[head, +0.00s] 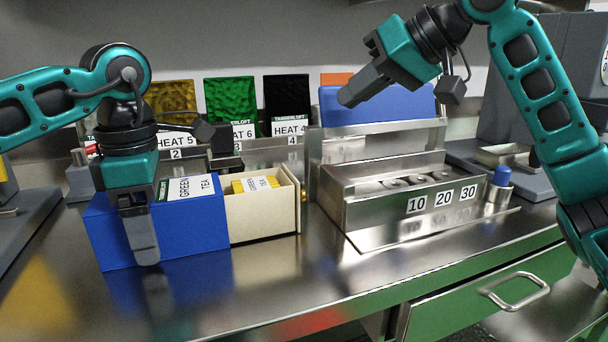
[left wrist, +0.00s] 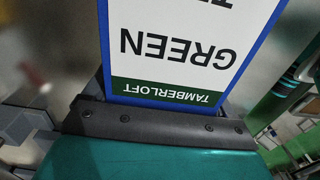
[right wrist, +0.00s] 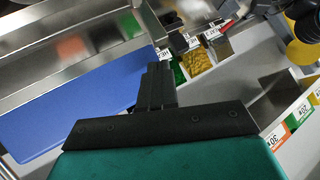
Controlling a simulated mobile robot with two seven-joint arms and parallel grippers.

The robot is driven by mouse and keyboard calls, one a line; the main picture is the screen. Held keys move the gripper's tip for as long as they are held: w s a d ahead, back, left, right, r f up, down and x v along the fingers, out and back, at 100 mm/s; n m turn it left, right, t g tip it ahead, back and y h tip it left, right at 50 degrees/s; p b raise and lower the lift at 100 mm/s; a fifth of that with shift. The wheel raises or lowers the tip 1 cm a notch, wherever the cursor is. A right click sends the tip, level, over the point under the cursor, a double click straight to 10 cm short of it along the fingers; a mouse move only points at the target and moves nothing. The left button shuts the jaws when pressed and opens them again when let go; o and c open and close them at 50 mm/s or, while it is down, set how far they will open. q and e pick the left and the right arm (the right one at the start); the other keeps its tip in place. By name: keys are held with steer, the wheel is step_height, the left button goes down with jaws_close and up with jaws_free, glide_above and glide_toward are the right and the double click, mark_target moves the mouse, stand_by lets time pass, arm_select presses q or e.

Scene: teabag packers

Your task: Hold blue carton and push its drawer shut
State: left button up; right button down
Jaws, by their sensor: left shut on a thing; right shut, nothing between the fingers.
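The blue carton (head: 180,225) stands on the steel counter at the left in the head view. Its label reads GREEN TEA, and the label also shows close up in the left wrist view (left wrist: 180,55). Its cream drawer (head: 262,220) sticks out of the right side. Yellow packets (head: 256,184) lie inside the drawer. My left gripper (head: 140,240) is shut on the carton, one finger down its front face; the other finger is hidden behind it. My right gripper (head: 352,93) is shut and empty, raised above the steel dispenser, up and right of the drawer.
A steel unit (head: 400,210) marked 10, 20, 30 stands right of the drawer, with a narrow gap between. A blue lid or panel (head: 375,105) is behind it. Foil packs (head: 230,100) line the back rack. The front counter (head: 270,285) is clear.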

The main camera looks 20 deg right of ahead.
mark_target(282, 178)
steer(key=a+f+g, duration=0.1)
steer(key=s+f+g, duration=0.1)
steer(key=s+a+f+g, duration=0.1)
steer(key=f, duration=0.1)
steer(key=shift+a, duration=0.3)
steer(key=shift+a+f+g, duration=0.25)
steer(key=shift+f+g, duration=0.05)
steer(key=shift+f, duration=0.3)
steer(key=x, duration=0.9)
steer(key=shift+d+f, duration=0.1)
steer(key=shift+f, duration=0.05)
steer(key=shift+a, duration=1.8)
